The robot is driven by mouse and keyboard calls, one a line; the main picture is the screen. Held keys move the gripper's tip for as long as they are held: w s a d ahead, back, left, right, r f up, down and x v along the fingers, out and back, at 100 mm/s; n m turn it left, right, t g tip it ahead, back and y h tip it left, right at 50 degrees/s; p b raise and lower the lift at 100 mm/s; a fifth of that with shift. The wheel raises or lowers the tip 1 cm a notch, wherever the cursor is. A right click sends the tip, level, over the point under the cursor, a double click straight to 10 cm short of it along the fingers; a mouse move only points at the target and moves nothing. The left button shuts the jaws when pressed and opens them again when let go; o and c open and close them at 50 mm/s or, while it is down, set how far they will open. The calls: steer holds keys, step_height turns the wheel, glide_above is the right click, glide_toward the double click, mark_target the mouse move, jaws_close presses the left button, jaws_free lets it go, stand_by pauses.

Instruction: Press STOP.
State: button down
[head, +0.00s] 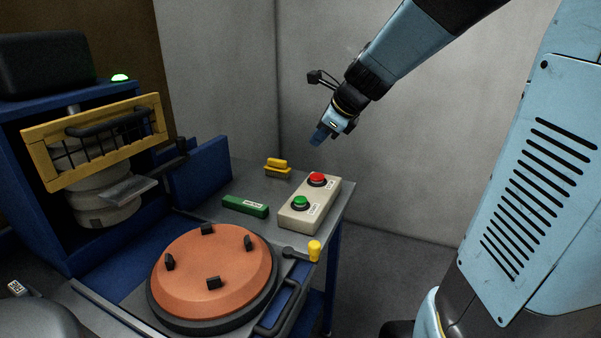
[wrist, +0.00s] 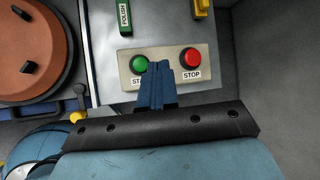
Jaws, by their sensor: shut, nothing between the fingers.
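The control box (head: 296,217) is beige and sits on the grey bench top near its right edge. It carries a red button (head: 317,179) at its far end and a green button (head: 301,202) at its near end. In the wrist view the red button (wrist: 191,58) has the label STOP under it; the green button's (wrist: 139,65) label is partly hidden by my fingers. My gripper (head: 319,137) is shut and empty, above the box and apart from it. In the wrist view my fingertips (wrist: 155,68) show between the two buttons, nearer the green one.
An orange round disc (head: 195,262) with black clamps lies left of the box. A green block (head: 245,206), a yellow block (head: 278,167) and a yellow-knobbed lever (head: 314,250) are close by. A blue machine with a yellow guard (head: 103,180) stands at the left.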

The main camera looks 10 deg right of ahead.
mark_target(320, 176)
steer(key=w+d+f+m, duration=0.2)
steer(key=w+f+m, duration=0.1)
steer(key=w+m, duration=0.3)
steer(key=w+d+f+m+t, duration=0.1)
steer(key=w+d+f+m, duration=0.1)
steer(key=w+m, duration=0.5)
steer(key=shift+d+f+m+t, duration=0.3)
steer(key=shift+f+m, duration=0.1)
steer(key=shift+m, duration=0.8)
steer(key=shift+y, duration=0.3)
steer(key=shift+f, duration=4.4)
steer(key=shift+a+f, duration=0.1)
steer(key=shift+f, duration=0.05)
steer(key=shift+w+f, duration=0.1)
steer(key=shift+f, duration=0.1)
steer(key=shift+f, duration=0.65)
steer(key=shift+r, duration=1.1)
